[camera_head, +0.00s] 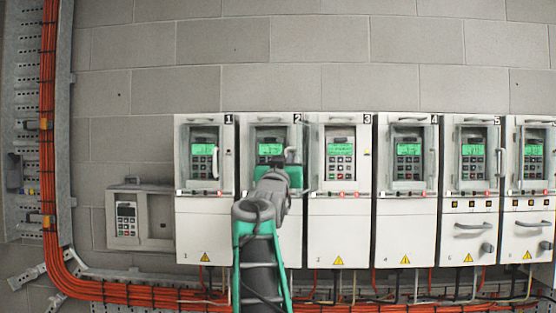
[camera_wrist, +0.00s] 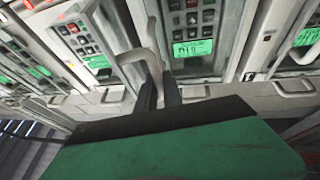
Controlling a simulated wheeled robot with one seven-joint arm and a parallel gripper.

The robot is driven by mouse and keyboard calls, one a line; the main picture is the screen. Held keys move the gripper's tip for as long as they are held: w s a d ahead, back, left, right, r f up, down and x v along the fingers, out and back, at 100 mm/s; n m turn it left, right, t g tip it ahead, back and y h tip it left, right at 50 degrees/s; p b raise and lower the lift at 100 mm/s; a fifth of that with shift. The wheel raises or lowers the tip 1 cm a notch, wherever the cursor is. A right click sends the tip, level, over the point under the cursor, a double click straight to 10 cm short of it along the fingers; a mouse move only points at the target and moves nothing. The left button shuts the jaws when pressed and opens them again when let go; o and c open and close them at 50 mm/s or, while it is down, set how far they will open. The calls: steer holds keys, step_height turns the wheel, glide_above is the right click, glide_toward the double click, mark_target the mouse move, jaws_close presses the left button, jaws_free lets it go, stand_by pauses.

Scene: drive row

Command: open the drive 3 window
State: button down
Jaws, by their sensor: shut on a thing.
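Drive 3 (camera_head: 340,228) is the white cabinet marked 3, right of my gripper in the head view. Its keypad and green display (camera_head: 340,153) show bright and uncovered. The drive 3 window (camera_head: 313,150) appears swung out to the left, seen nearly edge-on, its pane hard to make out. My gripper (camera_head: 279,161) is in front of drive 2, hiding part of it. In the wrist view my gripper (camera_wrist: 160,88) is shut on a pale curved handle (camera_wrist: 150,45), which seems to be the drive 3 window's handle.
Drive 1 (camera_head: 205,228) and drive 4 (camera_head: 405,228) have shut windows with handles. Drive 5 (camera_head: 468,215) and another drive stand further right. A small grey box (camera_head: 155,225) is at the left. Orange cables (camera_head: 130,291) run below.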

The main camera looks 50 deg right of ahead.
steer(key=shift+w, duration=0.3)
steer(key=c, duration=1.8)
jaws_free()
steer(key=b+v, duration=0.4)
steer(key=v, duration=0.3)
steer(key=shift+s+a, duration=0.15)
steer(key=shift+a, duration=0.15)
steer(key=shift+f, duration=0.15)
